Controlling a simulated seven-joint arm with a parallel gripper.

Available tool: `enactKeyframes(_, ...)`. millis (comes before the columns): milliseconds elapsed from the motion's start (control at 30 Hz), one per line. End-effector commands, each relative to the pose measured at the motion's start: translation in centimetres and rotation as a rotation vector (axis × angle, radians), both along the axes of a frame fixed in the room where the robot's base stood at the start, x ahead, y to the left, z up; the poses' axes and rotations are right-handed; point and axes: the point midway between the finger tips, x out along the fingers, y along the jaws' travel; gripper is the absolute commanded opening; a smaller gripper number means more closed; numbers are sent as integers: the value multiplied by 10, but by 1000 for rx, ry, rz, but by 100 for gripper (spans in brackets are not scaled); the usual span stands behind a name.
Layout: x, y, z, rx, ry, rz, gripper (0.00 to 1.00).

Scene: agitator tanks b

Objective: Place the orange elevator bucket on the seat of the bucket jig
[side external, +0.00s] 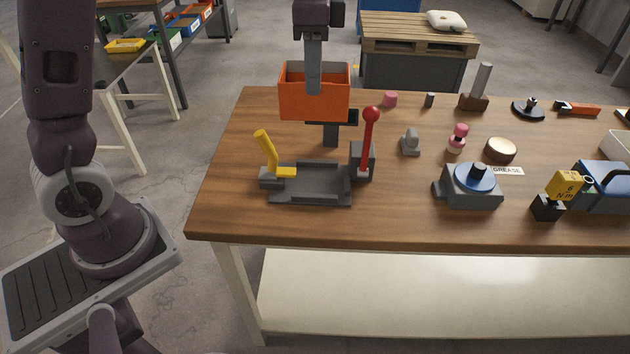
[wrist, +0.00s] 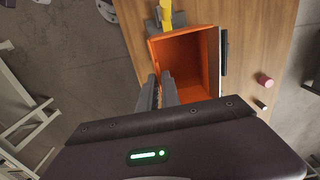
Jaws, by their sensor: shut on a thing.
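The orange elevator bucket (side external: 297,103) is upright and open at the top. My gripper (side external: 314,92) is shut on one wall of it, with a finger down its near face in the side view. The wrist view shows the bucket's hollow inside (wrist: 190,60) and my gripper's fingers (wrist: 159,88) at its wall. The bucket appears held above the back left of the table. In the side view, a dark grey fixture, which looks like the bucket jig (side external: 318,190), stands in front of and below it, with a flat bare seat, a yellow handle (side external: 266,150) and a red-knobbed lever (side external: 370,125).
A dark post with a flat head (side external: 345,117) stands behind the jig, partly hidden by the bucket. A grey block with a blue disc (side external: 472,186), a pink cylinder (side external: 390,99) and other small parts stand to the right. The table's front left corner (side external: 222,222) is clear.

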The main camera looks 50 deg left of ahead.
Motion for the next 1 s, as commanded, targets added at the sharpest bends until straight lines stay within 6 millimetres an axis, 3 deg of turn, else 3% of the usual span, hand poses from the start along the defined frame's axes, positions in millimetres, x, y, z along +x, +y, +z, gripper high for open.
enactKeyframes(200, -1, 0, -53, -1, 4, -1, 0)
enactKeyframes(600, -1, 0, -141, -1, 4, -2, 0)
enactKeyframes(900, -1, 0, -192, -1, 1, -3, 0)
enactKeyframes(1000, 0, 0, -195, -1, -2, -2, 0)
